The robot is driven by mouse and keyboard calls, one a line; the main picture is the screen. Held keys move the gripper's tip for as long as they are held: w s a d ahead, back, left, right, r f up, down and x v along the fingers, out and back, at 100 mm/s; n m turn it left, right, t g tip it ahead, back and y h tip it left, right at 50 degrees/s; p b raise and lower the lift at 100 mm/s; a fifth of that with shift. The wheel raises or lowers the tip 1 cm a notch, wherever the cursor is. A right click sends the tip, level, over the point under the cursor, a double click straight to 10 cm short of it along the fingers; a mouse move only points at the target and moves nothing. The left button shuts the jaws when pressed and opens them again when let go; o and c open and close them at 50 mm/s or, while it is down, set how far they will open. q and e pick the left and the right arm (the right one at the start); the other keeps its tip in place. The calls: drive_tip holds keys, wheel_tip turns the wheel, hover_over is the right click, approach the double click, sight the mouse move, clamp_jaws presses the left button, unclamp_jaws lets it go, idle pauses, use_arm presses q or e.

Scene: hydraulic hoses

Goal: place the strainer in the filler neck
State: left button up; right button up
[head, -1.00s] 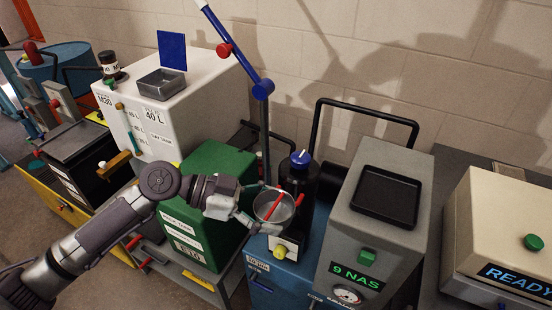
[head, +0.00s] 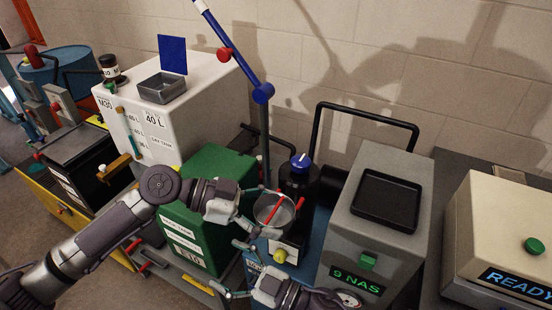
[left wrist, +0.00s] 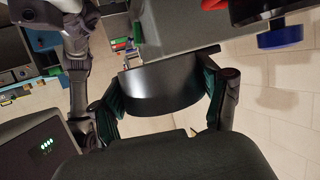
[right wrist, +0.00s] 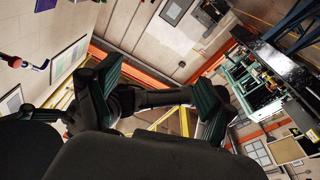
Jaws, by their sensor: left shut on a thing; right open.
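A square open metal box with a raised blue flap, apparently the filler neck (head: 160,94), stands on the white tank (head: 200,95), well away from the strainer.
A dark bottle with a blue cap (head: 299,176) stands right behind the strainer. A green box (head: 205,215) is to its left, a grey unit with a black tray (head: 386,200) to its right. A blue jointed pole (head: 262,92) rises behind. A small dark jar (head: 111,68) stands beside the filler neck.

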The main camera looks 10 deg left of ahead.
drive_tip(key=s+a+r+n+g, duration=0.2)
drive_tip(key=s+r+n+g, duration=0.45)
drive_tip(key=r, duration=0.65)
drive_tip(key=s+a+r+n+g, duration=0.35)
drive_tip(key=s+r+g, duration=0.45)
drive_tip(key=r, duration=0.5)
drive_tip(key=w+a+r+n+t+h, duration=0.1)
drive_tip(key=w+a+r+n+h, duration=0.15)
drive_tip(key=w+n, duration=0.7)
drive_tip(key=w+a+r+n+t+h, duration=0.1)
drive_tip(key=w+r+n+t+h, duration=0.3)
drive_tip(key=n, duration=1)
drive_tip(key=n+t+h, duration=0.3)
drive_tip(key=n+h, duration=0.9)
drive_tip(key=n, duration=1)
hover_over(277, 219)
wheel_tip(277, 219, down, 8)
drive_tip(key=shift+m, duration=0.25)
wheel_tip(277, 219, down, 10)
drive_tip(key=shift+a+f, duration=0.1)
drive_tip(key=shift+f, duration=0.05)
use_arm(q)
drive_tip(key=shift+r, duration=0.1)
use_arm(e)
drive_tip(key=shift+f, duration=0.65)
